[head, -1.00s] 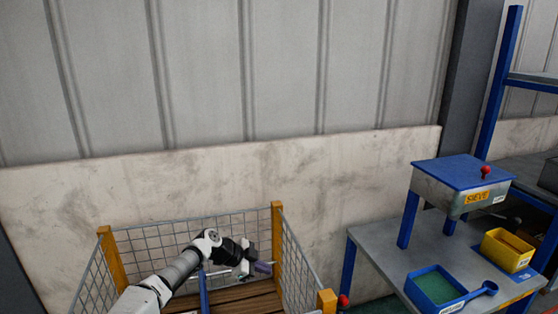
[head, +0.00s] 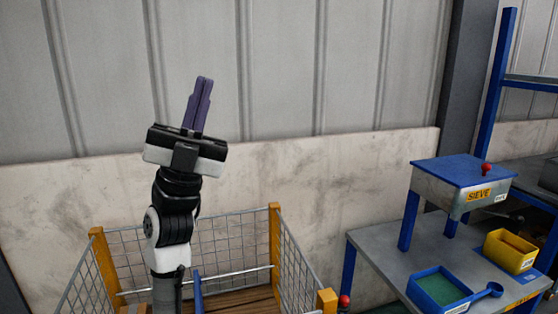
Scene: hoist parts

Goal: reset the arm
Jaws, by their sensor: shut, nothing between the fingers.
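My arm stands nearly upright in the left part of the head view. My gripper (head: 203,80) is at its top, pointing up in front of the grey wall panels. Its two purple fingers are shut together with nothing between them. The gripper is above the wire-mesh crate (head: 274,236) and clear of its rim.
The crate has orange corner posts and a wooden slatted floor. To the right is a grey table (head: 385,248) with a blue-lidded sieve box (head: 462,183), a blue tray with green contents (head: 438,290) and a yellow bin (head: 510,250). Air above the crate is free.

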